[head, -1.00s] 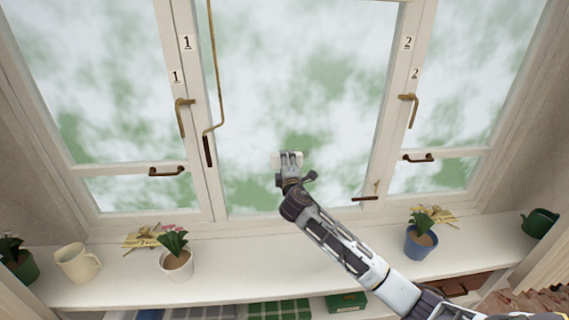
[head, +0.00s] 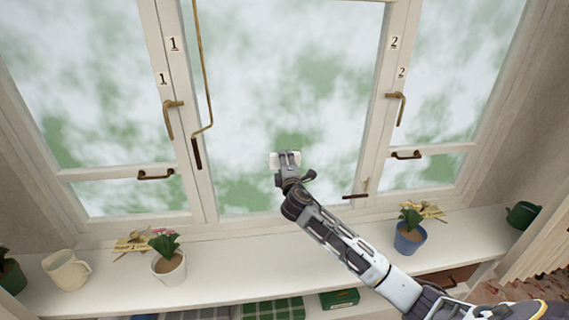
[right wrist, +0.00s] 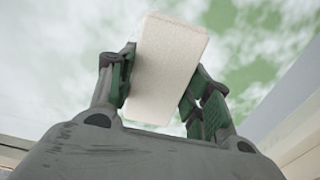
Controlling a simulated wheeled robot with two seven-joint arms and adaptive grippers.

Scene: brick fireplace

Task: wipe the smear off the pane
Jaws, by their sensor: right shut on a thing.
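The middle pane (head: 290,85) is covered in blurry white and green patches. I cannot tell a separate smear from them. My right gripper (head: 287,158) is in front of the lower middle of this pane. It is shut on a white block (head: 274,160), like an eraser or sponge. In the right wrist view the block (right wrist: 165,65) is tilted between the two fingers (right wrist: 160,85), with the hazy pane behind it. I cannot tell whether the block touches the glass. My left gripper is not in view.
A white sill (head: 225,256) runs below the window. On it stand a cream mug (head: 64,270), a white flowerpot (head: 169,269), a blue flowerpot (head: 409,239) and a green mug (head: 522,214). Brass handles (head: 170,118) and a hanging rod (head: 205,80) stick out near the pane.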

